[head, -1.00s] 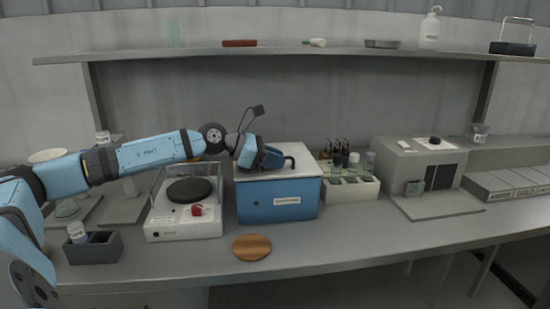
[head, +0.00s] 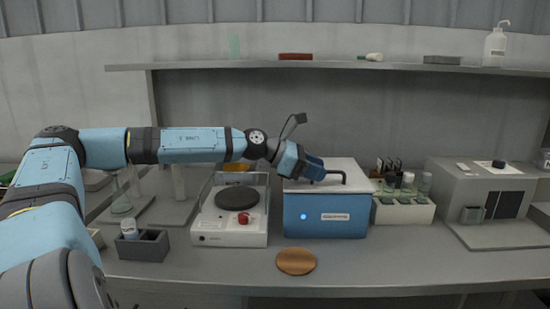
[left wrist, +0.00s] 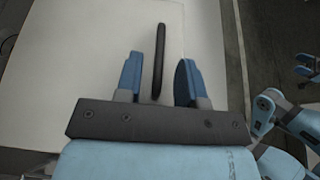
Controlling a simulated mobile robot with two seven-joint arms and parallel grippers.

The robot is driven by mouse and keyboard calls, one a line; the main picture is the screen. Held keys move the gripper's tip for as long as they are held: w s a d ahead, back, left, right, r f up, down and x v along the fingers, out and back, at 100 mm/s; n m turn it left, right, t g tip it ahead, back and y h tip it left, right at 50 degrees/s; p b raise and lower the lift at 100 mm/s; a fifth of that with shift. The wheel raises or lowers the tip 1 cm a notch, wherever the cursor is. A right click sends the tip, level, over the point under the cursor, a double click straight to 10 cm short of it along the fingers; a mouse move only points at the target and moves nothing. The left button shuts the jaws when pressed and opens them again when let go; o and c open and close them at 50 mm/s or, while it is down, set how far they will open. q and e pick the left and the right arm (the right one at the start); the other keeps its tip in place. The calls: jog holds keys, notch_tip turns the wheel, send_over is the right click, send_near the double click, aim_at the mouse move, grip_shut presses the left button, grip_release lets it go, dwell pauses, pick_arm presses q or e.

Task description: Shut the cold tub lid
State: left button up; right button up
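The cold tub (head: 325,218) is a blue box with a white label on its front. Its pale lid (head: 346,164) lies flat on top, with no gap that I can see. A blue light shows on the tub's front. The lid's dark bar handle (head: 345,176) also shows in the left wrist view (left wrist: 159,62). My left gripper (head: 322,170) is over the lid at the handle. In the left wrist view its fingers (left wrist: 159,80) are apart, one each side of the handle, with gaps. My right gripper (left wrist: 306,64) seems to show small at that view's right edge.
A white hotplate (head: 230,220) with a dark plate and red knob stands left of the tub. A white vial rack (head: 403,212) stands close on its right. A round wooden disc (head: 296,261) lies in front. A shelf (head: 300,66) runs above.

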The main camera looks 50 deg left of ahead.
pick_arm(q)
jog(key=shift+s+a+r, duration=0.15)
jog(key=shift+s+r, duration=0.15)
jog(key=shift+v, duration=0.9)
jog(key=b+v, duration=0.1)
jog(key=v, duration=0.7)
jog(key=shift+s+a, duration=0.15)
jog(key=shift+s, duration=0.05)
pick_arm(e)
jog(key=r, duration=0.1)
jog(key=a+r+t+y, duration=0.1)
jog(key=w+r, duration=0.1)
jog(key=shift+a+r+t, duration=0.2)
jog(key=shift+r+t, duration=0.05)
jog(key=shift+t, duration=0.05)
jog(key=shift+s+f, duration=0.2)
jog(key=shift+f, duration=0.15)
